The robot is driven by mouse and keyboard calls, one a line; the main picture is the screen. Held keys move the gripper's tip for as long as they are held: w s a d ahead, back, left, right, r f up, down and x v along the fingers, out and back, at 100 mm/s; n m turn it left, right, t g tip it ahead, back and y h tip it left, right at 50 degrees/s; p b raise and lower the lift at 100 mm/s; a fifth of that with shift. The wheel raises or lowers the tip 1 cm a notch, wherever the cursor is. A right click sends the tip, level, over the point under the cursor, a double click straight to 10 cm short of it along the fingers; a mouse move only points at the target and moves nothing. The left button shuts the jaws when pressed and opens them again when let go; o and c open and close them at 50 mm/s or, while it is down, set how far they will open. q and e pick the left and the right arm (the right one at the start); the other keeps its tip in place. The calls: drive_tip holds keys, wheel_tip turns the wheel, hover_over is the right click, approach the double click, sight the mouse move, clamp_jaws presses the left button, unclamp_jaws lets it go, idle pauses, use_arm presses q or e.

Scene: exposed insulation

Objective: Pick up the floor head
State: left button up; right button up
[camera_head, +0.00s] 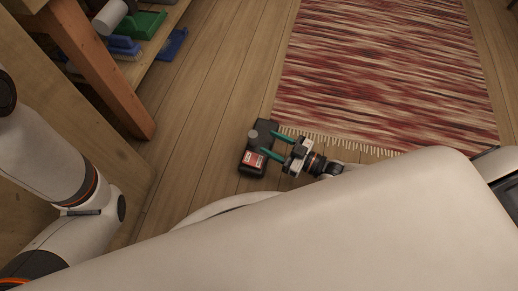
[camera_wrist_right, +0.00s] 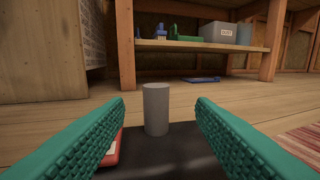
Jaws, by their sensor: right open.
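The floor head (camera_head: 262,135) lies on the wooden floor in the head view. It is a black block with a red and white label and a short grey cylinder standing up from it. In the right wrist view its grey cylinder (camera_wrist_right: 156,110) stands upright between the two teal fingers, with a visible gap on each side. My right gripper (camera_head: 268,143) is open, its fingers reaching over the black body from the right. The wrist view shows the same open fingers (camera_wrist_right: 160,112). My left arm shows at the left, but its gripper is out of view.
A patterned red rug (camera_head: 385,75) with a fringe lies just beyond the floor head. A wooden workbench (camera_head: 100,75) stands at the left; its low shelf (camera_wrist_right: 200,46) holds a grey bin (camera_wrist_right: 218,32) and green and blue items. Bare floor lies between.

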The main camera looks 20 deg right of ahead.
sight(257, 138)
drive_tip(key=shift+w+a+f, duration=0.1)
drive_tip(key=shift+w+a, duration=0.4)
drive_tip(key=shift+w, duration=0.05)
drive_tip(key=b+x, duration=0.4)
drive_tip(key=shift+a, duration=0.2)
drive_tip(key=shift+w+a, duration=0.35)
clamp_jaws()
drive_tip(key=shift+r, duration=0.25)
